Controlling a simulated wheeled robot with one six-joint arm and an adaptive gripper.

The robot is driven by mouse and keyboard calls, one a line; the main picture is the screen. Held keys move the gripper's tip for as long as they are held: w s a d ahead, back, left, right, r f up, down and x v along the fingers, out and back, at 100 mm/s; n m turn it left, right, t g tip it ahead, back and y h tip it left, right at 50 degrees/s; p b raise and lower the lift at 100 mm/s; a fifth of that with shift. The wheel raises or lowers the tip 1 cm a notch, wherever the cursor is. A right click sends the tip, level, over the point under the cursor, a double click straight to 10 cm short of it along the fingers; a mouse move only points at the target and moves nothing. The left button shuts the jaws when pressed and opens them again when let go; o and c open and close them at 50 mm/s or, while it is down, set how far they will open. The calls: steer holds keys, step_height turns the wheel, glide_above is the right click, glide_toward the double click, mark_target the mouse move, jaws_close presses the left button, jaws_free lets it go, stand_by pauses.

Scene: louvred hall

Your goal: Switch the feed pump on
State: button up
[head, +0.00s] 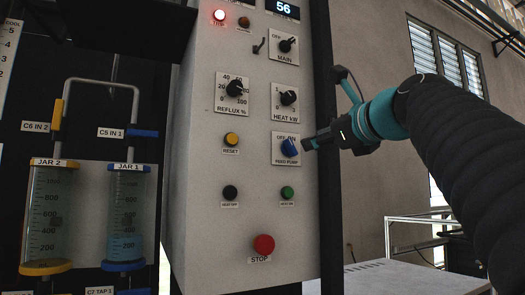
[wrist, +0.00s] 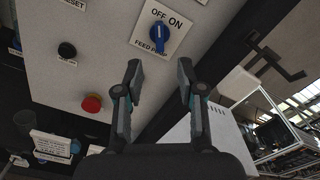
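The feed pump switch is a blue knob (head: 289,148) on a white plate marked OFF and ON, low on the right side of the grey panel. In the wrist view the blue knob (wrist: 158,36) is at the top centre, with a white mark on its face; I cannot tell surely which word it points at. My gripper (head: 308,143) is just right of the knob in the head view. In the wrist view my gripper (wrist: 159,70) is open and empty, its two fingers apart below the knob, with the knob roughly in line with the gap. No contact shows.
The panel also has a red STOP button (head: 263,244), a green button (head: 287,193), a black button (head: 230,192), a yellow RESET button (head: 231,139) and the HEAT dial (head: 288,98). A red lamp (head: 219,15) is lit. A dark post (head: 325,200) edges the panel.

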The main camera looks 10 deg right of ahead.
mark_target(293, 146)
steer(key=shift+p+x, duration=1.15)
steer(key=shift+x, duration=3.75)
jaws_close()
